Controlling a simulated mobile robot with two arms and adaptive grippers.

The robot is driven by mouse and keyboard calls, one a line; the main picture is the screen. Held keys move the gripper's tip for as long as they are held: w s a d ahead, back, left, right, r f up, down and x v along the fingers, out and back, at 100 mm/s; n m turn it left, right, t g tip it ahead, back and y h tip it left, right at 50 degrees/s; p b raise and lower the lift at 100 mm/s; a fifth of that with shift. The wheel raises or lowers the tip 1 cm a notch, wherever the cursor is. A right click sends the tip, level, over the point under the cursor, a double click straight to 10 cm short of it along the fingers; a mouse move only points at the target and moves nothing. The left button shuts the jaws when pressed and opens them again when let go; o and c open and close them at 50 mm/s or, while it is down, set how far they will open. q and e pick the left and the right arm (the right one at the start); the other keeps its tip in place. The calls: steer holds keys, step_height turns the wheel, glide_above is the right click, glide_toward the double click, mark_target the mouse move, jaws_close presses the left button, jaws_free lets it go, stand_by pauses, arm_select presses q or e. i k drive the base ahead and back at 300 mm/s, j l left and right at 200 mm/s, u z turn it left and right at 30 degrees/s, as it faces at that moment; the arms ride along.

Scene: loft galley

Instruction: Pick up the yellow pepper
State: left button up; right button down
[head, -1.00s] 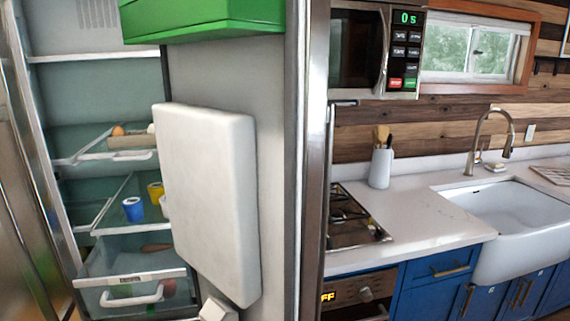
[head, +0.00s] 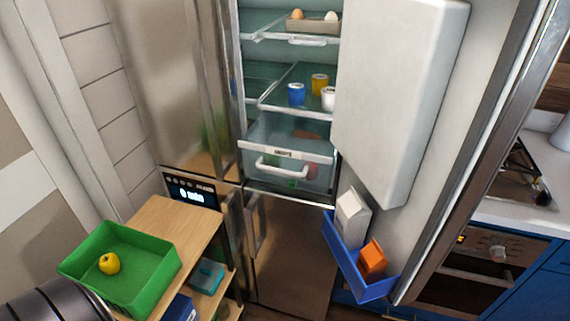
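A small rounded yellow item with a short dark stem (head: 109,263), which looks like the yellow pepper, lies in a green open bin (head: 150,277) at the lower left of the head view. It rests on the bin floor towards the left side, with clear space around it. The bin stands on top of a wooden shelf unit (head: 180,216). Neither of my grippers is in view.
The fridge stands open behind the shelf unit, with blue (head: 296,94) and yellow (head: 320,84) tubs inside and a clear drawer (head: 288,158) below. Its door, with a white panel (head: 405,95) and blue bin (head: 345,262), juts out right. A dark ridged object (head: 62,298) fills the bottom left corner.

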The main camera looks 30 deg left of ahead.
mark_target(109, 264)
steer(key=u, duration=2.4)
